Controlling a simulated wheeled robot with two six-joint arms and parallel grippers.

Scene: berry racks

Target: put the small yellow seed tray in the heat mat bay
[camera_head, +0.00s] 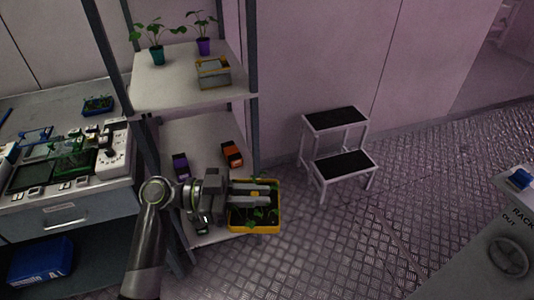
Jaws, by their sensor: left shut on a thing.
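A yellow seed tray (256,232) with dark soil and green seedlings is at the right edge of the rack, at lower-shelf height. My left gripper (268,194) is shut on its far part, and the fingers cover some of the tray. The tray looks roughly level and overlaps the shelf's right edge in the picture; I cannot tell whether it touches the shelf. No heat mat bay can be made out for sure. My right gripper is not in view.
The rack's upper shelf (150,97) holds two potted plants and a grey box (213,75). The lower shelf (190,133) holds a purple item (181,166) and an orange item (232,153). A step stool (340,163) stands right of the rack on open floor. A cluttered bench is left.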

